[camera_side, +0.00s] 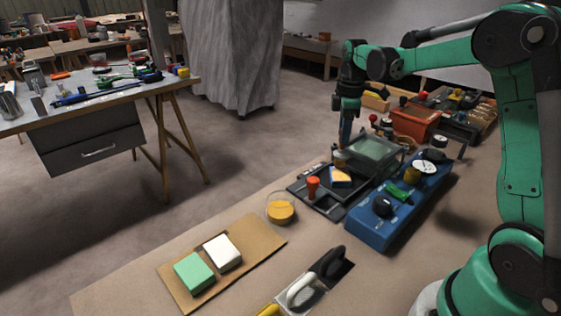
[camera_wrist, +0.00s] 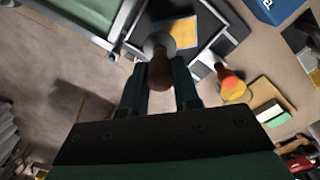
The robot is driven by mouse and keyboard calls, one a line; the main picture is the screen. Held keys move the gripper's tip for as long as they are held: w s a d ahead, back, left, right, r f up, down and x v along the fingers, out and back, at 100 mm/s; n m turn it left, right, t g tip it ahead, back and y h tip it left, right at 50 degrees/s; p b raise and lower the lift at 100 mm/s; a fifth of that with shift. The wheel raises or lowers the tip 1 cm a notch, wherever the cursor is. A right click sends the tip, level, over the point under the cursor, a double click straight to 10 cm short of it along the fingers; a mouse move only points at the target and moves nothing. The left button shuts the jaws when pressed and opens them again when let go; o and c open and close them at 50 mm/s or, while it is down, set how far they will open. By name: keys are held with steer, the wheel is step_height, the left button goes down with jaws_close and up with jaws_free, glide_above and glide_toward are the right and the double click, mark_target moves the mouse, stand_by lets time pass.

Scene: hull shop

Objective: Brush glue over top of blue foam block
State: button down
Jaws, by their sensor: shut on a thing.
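My gripper (camera_side: 345,138) is above the far left part of a black compartment tray (camera_side: 326,208). In the wrist view, my gripper (camera_wrist: 160,82) is shut on a brown knob-handled tool (camera_wrist: 160,71) with a pale round end. Whether that end touches the tray is unclear. A block with blue and yellow faces (camera_side: 340,178) lies in the tray, and it also shows in the wrist view (camera_wrist: 183,31). An orange knob-handled tool (camera_side: 313,185) stands near it. A round dish of yellow stuff (camera_side: 280,210) sits left of the tray. No plain blue block is clearly visible.
A green block (camera_side: 193,272) and a white block (camera_side: 222,252) lie on cardboard (camera_side: 258,238). A blue case (camera_side: 380,228) stands right of the tray, a glass-topped box (camera_side: 375,148) behind it. Trowels (camera_side: 305,288) lie in front. Bare table lies around the cardboard.

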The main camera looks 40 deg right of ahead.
steer(key=shift+f, duration=0.3)
stand_by(0.4)
steer(key=shift+s+a, duration=0.1)
steer(key=shift+s+a, duration=1.45)
steer(key=shift+w+d, duration=1.05)
steer(key=shift+w, duration=0.05)
steer(key=shift+d, duration=0.1)
steer(key=shift+w+d, duration=0.4)
steer(key=shift+w, duration=0.05)
steer(key=shift+s+a, duration=1.55)
steer(key=shift+w+d, duration=0.55)
steer(key=shift+w, duration=0.1)
